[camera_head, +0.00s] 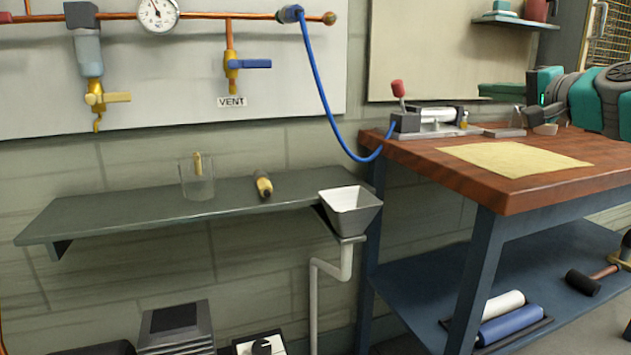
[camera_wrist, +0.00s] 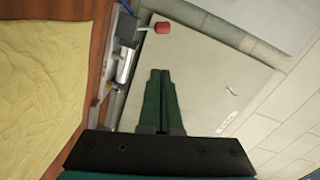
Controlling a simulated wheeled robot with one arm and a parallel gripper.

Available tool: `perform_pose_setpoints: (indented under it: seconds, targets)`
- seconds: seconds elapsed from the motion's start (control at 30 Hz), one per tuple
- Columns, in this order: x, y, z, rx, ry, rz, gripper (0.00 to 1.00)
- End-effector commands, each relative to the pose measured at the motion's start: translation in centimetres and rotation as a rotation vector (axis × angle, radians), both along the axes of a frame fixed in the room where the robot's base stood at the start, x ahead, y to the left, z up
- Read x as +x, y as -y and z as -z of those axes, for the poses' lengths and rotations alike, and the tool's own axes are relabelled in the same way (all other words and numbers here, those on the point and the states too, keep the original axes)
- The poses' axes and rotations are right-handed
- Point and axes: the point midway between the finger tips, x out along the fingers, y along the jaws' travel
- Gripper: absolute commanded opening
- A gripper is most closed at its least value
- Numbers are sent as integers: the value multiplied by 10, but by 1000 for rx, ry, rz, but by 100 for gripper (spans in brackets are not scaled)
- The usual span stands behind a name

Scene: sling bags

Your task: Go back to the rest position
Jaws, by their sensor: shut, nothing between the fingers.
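My gripper (camera_head: 486,90) is at the right of the head view, above the far side of the wooden workbench (camera_head: 530,198), with its fingers pointing left. In the wrist view my gripper (camera_wrist: 161,73) shows two dark green fingers lying together, with nothing between them. The fingers are apart from the bench top and the clamp device (camera_head: 425,122), which has a red knob. That device also shows left of the fingers in the wrist view (camera_wrist: 125,65).
A yellow cloth (camera_head: 515,159) lies flat on the bench. A blue hose (camera_head: 322,88) runs from the copper pipe to the device.

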Motion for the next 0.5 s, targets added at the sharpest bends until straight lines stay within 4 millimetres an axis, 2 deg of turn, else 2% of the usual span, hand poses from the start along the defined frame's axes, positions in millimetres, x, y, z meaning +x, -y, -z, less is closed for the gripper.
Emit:
perform_pose_setpoints:
  seconds: [0.27, 0.43, 0.5]
  targets:
    - [-11, -63, 21, -116, -62, -102, 0]
    - [-27, -118, 49, -228, -128, -194, 0]
    - [-39, -145, 68, -296, -169, -246, 0]
